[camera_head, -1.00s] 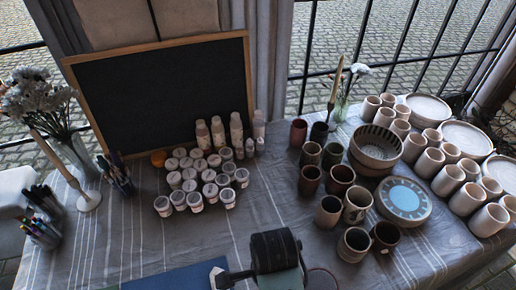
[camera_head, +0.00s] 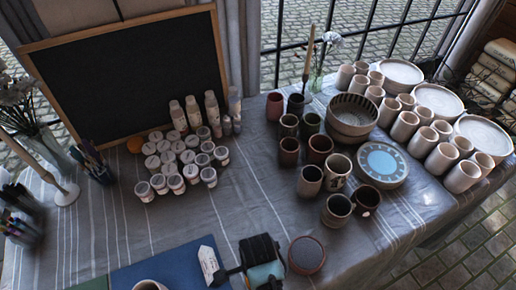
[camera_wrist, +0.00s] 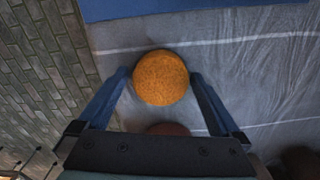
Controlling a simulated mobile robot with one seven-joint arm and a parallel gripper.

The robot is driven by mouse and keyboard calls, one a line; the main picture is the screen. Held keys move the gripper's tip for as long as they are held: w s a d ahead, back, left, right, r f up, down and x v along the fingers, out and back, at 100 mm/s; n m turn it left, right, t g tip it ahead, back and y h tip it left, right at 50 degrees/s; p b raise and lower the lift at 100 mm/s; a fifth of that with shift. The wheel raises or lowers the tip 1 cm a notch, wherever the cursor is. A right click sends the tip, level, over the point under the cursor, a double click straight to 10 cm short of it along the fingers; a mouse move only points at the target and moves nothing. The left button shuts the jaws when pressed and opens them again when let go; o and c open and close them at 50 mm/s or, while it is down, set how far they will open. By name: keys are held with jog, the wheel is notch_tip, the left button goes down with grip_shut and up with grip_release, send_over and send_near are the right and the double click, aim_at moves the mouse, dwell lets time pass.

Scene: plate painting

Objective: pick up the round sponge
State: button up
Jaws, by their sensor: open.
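The round sponge (camera_wrist: 161,77) is an orange, rough-textured disc on the grey cloth in the wrist view. My gripper (camera_wrist: 160,74) is open above it, with one blue finger to the left of the sponge and one to the right. The sponge lies between the fingertips in the picture; I cannot tell whether they touch it or how high they are. In the head view my dark wrist (camera_head: 259,250) is at the bottom centre, and I cannot make out this sponge there.
A brown round object (camera_head: 306,255) is close by; a similar one (camera_wrist: 168,129) shows below the sponge. A blue mat (camera_head: 170,266) lies left of my wrist. Paint jars (camera_head: 180,160), cups and a blue-centred plate (camera_head: 381,163) stand farther back. The cloth between is clear.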

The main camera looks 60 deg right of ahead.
jog(key=shift+f, duration=0.1)
jog(key=c, duration=1.2)
notch_tip(320, 180, up, 10)
jog(key=shift+r+p, duration=0.1)
jog(key=shift+p, duration=0.35)
